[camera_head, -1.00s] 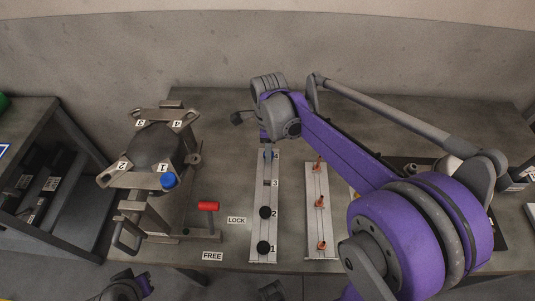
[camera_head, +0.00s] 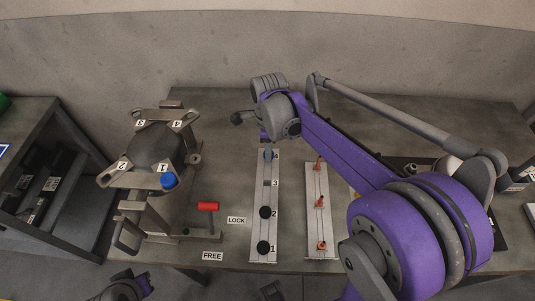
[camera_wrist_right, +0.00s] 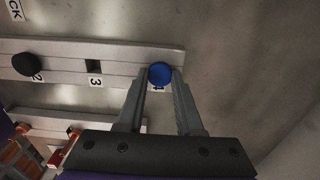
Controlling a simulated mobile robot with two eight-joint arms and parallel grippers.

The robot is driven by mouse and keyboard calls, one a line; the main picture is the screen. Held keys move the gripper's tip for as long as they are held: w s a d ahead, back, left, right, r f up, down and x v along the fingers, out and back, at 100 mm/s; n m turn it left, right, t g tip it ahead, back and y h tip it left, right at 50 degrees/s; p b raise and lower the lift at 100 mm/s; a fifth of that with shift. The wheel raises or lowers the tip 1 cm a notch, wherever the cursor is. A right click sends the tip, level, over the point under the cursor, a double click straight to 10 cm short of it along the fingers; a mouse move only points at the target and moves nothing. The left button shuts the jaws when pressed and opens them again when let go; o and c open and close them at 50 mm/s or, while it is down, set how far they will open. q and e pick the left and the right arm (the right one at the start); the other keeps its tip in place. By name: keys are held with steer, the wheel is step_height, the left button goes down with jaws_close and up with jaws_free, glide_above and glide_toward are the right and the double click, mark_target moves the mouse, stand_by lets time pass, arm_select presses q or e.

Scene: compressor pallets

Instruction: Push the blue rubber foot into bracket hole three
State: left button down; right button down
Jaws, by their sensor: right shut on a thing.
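The compressor (camera_head: 153,147) sits in its stand at the left of the bench, with bracket arms labelled 1 to 4. Bracket arm three (camera_head: 141,123) is at the far left and shows no blue foot. A blue foot (camera_head: 168,181) sits at bracket arm one. My right gripper (camera_wrist_right: 160,75) is shut on another blue rubber foot (camera_wrist_right: 160,72) at slot 4 of the foot strip (camera_head: 264,193). The fingers stand on either side of the foot. My left gripper cannot be seen; only part of my left arm shows at the bottom left.
Black feet (camera_head: 264,213) fill strip slots 1 and 2; slot 3 (camera_wrist_right: 93,66) is an empty square hole. A second strip (camera_head: 318,181) with orange-brown parts lies to its right. A red-handled lever (camera_head: 208,206) stands between stand and strip, near LOCK (camera_head: 236,220) and FREE labels.

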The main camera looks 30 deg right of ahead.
steer(key=shift+r, duration=0.15)
steer(key=shift+r+p, duration=1.9)
steer(key=shift+r, duration=1)
steer(key=shift+s+f, duration=0.1)
